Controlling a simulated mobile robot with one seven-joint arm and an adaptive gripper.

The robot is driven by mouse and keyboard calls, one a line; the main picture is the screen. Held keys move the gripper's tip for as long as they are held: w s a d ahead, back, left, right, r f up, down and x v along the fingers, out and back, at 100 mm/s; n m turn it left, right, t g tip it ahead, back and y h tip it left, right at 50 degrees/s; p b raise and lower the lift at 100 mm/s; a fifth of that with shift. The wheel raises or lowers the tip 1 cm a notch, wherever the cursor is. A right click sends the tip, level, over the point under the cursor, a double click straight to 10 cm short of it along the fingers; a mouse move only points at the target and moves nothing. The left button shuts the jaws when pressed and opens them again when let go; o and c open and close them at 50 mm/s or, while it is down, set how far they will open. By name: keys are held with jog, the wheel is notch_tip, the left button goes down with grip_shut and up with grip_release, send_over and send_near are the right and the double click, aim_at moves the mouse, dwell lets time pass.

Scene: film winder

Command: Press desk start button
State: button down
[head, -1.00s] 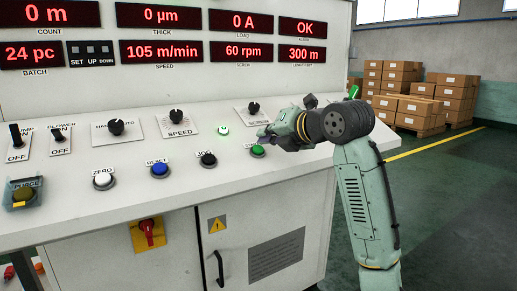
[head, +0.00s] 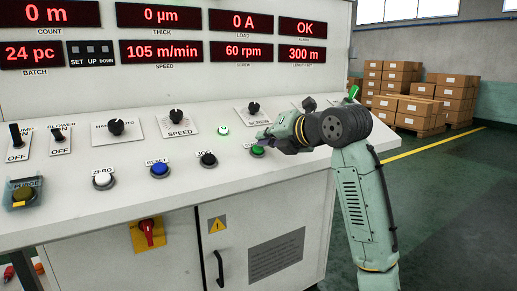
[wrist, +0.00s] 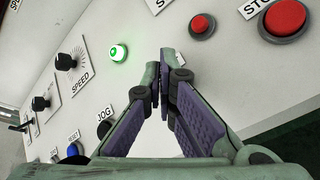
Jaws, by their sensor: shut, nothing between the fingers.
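The start button is most likely the green button (head: 257,151) at the right end of the desk's front button row. Its label is mostly covered by my gripper. My gripper (head: 262,137) is shut and empty, its fingertips close above and behind this button in the head view. I cannot tell if they touch the panel. In the wrist view, my gripper (wrist: 162,78) points at the panel with its tips together. The green button cannot be made out there, and the fingers cover part of the panel.
A lit green lamp (head: 223,129) sits left of my fingertips. The black jog button (head: 208,159) and blue reset button (head: 159,170) are further left. Two red buttons, one a large red button (wrist: 284,19), are to the right in the wrist view. Stacked boxes (head: 410,90) stand behind.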

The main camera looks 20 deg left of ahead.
jog(key=shift+w+a+f, duration=0.1)
jog(key=shift+a+f, duration=0.1)
jog(key=shift+f, duration=0.25)
dwell(0.6)
jog(key=shift+s+d+r+p, duration=0.15)
jog(key=shift+r+p, duration=0.1)
jog(key=shift+r, duration=0.2)
jog(key=shift+s+d+r+p, duration=0.15)
jog(key=shift+r+p, duration=0.1)
jog(key=shift+r, duration=0.15)
jog(key=r+p, duration=0.1)
jog(key=s+d+r+p, duration=0.1)
jog(key=r, duration=0.1)
jog(key=r+p, duration=0.1)
jog(key=shift+s+d+r, duration=0.15)
jog(key=shift+d+r, duration=0.1)
jog(key=shift+d, duration=0.15)
jog(key=shift+a, duration=0.1)
dwell(0.5)
